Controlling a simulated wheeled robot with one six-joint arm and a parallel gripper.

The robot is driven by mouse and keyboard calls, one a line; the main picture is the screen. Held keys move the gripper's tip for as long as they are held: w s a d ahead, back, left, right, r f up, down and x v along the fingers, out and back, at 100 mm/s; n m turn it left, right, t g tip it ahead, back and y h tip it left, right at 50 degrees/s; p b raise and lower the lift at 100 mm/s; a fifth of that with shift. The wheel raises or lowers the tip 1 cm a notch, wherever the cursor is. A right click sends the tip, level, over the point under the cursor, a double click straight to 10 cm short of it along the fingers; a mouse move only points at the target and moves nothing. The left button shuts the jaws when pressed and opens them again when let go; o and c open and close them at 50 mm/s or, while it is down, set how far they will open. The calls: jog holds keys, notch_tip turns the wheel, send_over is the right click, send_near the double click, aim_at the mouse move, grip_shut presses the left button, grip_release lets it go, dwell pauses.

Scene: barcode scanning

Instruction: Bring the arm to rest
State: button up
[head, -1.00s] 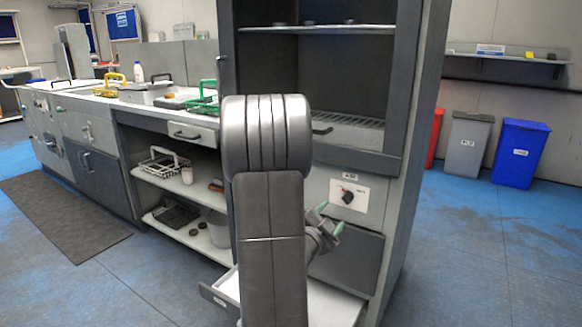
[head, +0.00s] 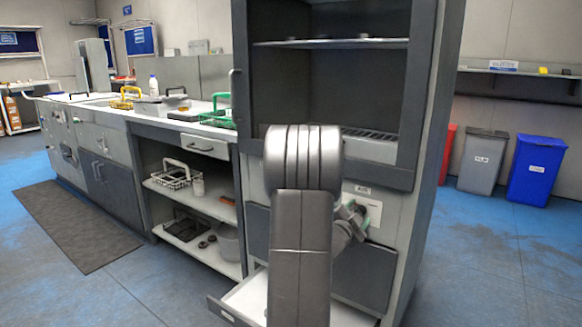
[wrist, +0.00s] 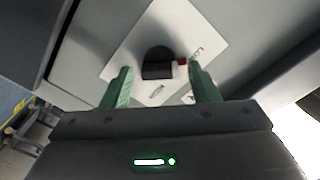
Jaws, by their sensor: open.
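My gripper (wrist: 160,88) is open in the wrist view. Its two green fingertips stand apart on either side of a dark knob (wrist: 157,62) with a red mark beside it. The knob sits on a white plate (wrist: 125,55) on a cabinet front. I cannot tell whether the fingers touch anything; nothing shows clamped between them. In the head view my gripper (head: 358,213) is partly hidden behind my arm and lies in front of the white plate (head: 375,203). The knob is hidden there.
A drawer (head: 235,308) stands open low in the cabinet, close to my arm. The tall cabinet (head: 425,100) has an open upper bay with a shelf. A counter (head: 190,125) with baskets runs left. Grey (head: 483,162) and blue (head: 535,172) bins stand right.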

jog(key=s+a+m, duration=0.7)
jog(key=s, duration=0.4)
jog(key=shift+s+a+f+b, duration=0.15)
jog(key=shift+s+a+b, duration=0.15)
jog(key=shift+b, duration=0.1)
dwell(1.8)
